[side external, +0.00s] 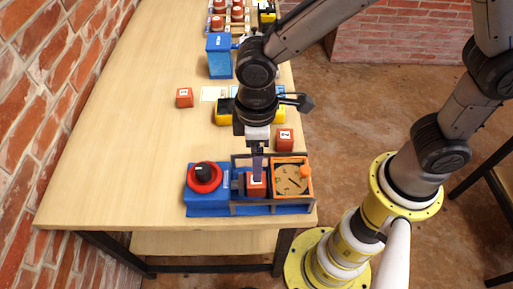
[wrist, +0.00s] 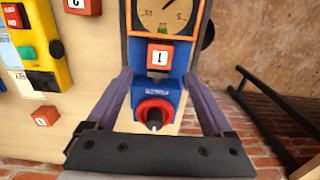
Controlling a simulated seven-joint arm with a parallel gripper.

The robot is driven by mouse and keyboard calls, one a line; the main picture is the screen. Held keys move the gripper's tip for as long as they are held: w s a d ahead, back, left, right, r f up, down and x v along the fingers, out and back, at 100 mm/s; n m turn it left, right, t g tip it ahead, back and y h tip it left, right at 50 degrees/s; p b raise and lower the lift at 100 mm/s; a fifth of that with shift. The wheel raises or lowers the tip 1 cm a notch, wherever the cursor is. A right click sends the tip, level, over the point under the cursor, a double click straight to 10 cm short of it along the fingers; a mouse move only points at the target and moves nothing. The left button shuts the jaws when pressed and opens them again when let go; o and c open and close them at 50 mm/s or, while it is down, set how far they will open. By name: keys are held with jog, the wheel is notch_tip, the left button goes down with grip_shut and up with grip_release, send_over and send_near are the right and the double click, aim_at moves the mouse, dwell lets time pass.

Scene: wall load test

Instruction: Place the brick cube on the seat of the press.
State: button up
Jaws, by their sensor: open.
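The press (side external: 207,210) is a blue unit at the near end of the table, with a red and black knob at left and a round dial at right. A brick cube (side external: 256,190) with a white label sits in the press between knob and dial. In the wrist view this cube (wrist: 158,57) shows a "1". My gripper (side external: 258,170) is just above the cube, pointing down. In the wrist view its two fingers (wrist: 157,76) are spread wide, with visible gaps on both sides of the cube. The cube's underside is hidden.
One loose brick cube (side external: 184,97) lies on the table farther back; another (side external: 285,139) stands behind the dial near the right edge. A yellow device (side external: 222,112) and a blue box (side external: 219,58) stand beyond. A brick wall (side external: 50,80) bounds the left. The table's left middle is clear.

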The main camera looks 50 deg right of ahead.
jog(key=shift+r, duration=0.9)
jog(key=d+r+m+t, duration=0.2)
jog(key=d+r+m, duration=0.1)
jog(key=d+r, duration=0.6)
jog(key=s+d+r+m+t, duration=0.3)
jog(key=s+d+m, duration=0.3)
jog(key=s+d, duration=0.4)
jog(key=d, duration=0.2)
jog(key=shift+d+t, duration=0.3)
